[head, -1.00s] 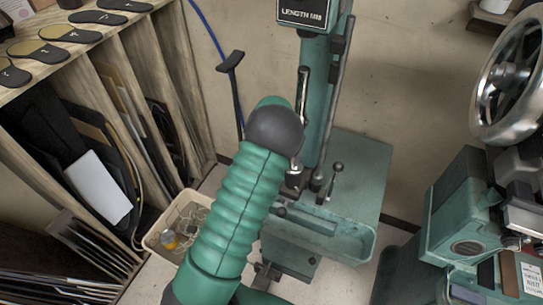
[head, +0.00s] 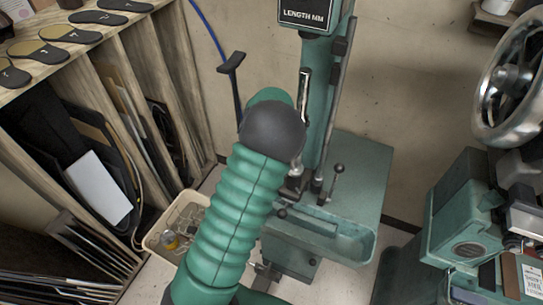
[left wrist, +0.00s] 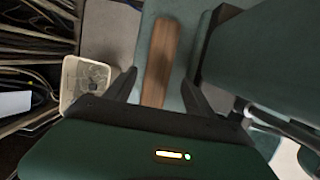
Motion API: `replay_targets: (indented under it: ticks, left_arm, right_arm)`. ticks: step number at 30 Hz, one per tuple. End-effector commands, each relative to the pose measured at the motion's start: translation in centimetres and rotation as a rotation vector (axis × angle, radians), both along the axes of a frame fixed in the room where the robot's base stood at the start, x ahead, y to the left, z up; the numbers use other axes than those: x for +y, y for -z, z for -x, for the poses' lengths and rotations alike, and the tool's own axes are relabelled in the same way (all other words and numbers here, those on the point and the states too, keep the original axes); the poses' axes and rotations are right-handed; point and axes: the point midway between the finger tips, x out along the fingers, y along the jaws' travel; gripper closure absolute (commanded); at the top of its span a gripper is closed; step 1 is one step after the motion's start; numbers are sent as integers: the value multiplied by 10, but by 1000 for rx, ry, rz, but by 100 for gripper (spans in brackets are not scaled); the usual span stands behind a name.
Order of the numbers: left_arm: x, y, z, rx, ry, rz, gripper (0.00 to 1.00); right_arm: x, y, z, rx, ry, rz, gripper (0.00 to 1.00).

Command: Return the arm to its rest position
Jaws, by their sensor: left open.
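My left arm, in a ribbed green sleeve with a dark grey joint, rises through the middle of the head view and hides its own gripper there. In the left wrist view my left gripper (left wrist: 160,77) has its two dark fingers spread apart. A brown wood-like strip (left wrist: 160,50) on a teal surface shows between and beyond the fingers; I cannot tell how far below them it lies. The green sole stitcher (head: 345,185) with its column and tray stands behind the arm. My right gripper is not in view.
A bin (head: 160,238) of scraps stands on the floor left of the machine and shows in the left wrist view (left wrist: 72,82). A wooden rack (head: 130,75) with soles on top lines the left. Another green machine with a handwheel (head: 508,78) is at the right.

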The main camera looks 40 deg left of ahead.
Motion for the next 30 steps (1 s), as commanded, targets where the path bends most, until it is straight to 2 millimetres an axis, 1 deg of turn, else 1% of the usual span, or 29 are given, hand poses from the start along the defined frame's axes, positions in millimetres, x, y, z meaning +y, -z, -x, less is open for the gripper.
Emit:
replay_targets:
  ticks: [1, 3, 17, 20, 21, 23, 24, 30]
  left_arm:
    - [0, -8, 2, -1, 0, 0, 37]
    - [-1, -13, 3, 1, 0, 0, 37]
    - [-1, -15, 4, 1, 0, -1, 37]
    - [-1, -27, 4, 1, 0, -1, 37]
    - [-1, -36, 4, 1, 0, -1, 37]
    - [-1, -47, 4, 1, 0, -1, 37]
    - [-1, -57, 4, 1, 0, -1, 37]
    - [-1, -82, 4, 1, 0, -1, 37]
  right_arm:
    - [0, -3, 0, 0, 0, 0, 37]
    - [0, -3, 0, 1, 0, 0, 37]
    - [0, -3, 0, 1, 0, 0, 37]
    - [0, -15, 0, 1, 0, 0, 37]
    - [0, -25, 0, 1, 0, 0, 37]
    - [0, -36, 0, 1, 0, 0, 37]
    - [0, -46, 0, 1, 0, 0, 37]
    - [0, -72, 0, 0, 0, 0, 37]
